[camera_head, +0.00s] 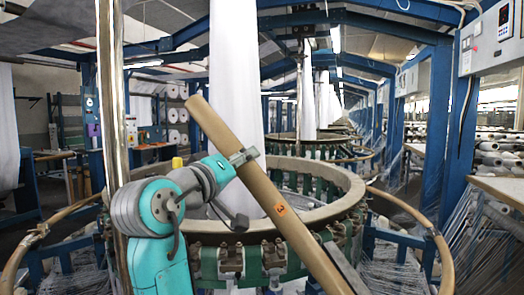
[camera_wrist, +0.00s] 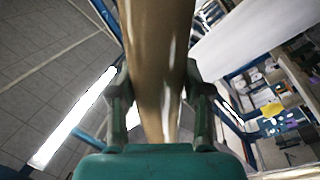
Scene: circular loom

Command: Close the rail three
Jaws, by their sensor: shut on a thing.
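Rail three (camera_head: 262,188) is a long brown bar with an orange tag marked 3. In the head view it runs tilted from the upper left down to the lower right, in front of the loom's round ring (camera_head: 345,190). My gripper (camera_head: 243,157) is shut on the rail in its upper half. In the wrist view the rail (camera_wrist: 158,45) passes between the two fingers of my gripper (camera_wrist: 160,95). The rail's lower end runs out of the head view at the bottom, so I cannot see what it joins there.
White fabric (camera_head: 237,75) hangs down into the ring behind the rail. Blue posts (camera_head: 437,130) and a control box (camera_head: 487,40) stand at the right. Curved brown rails (camera_head: 432,235) surround the loom low down, with many pale threads (camera_head: 490,250) at the right.

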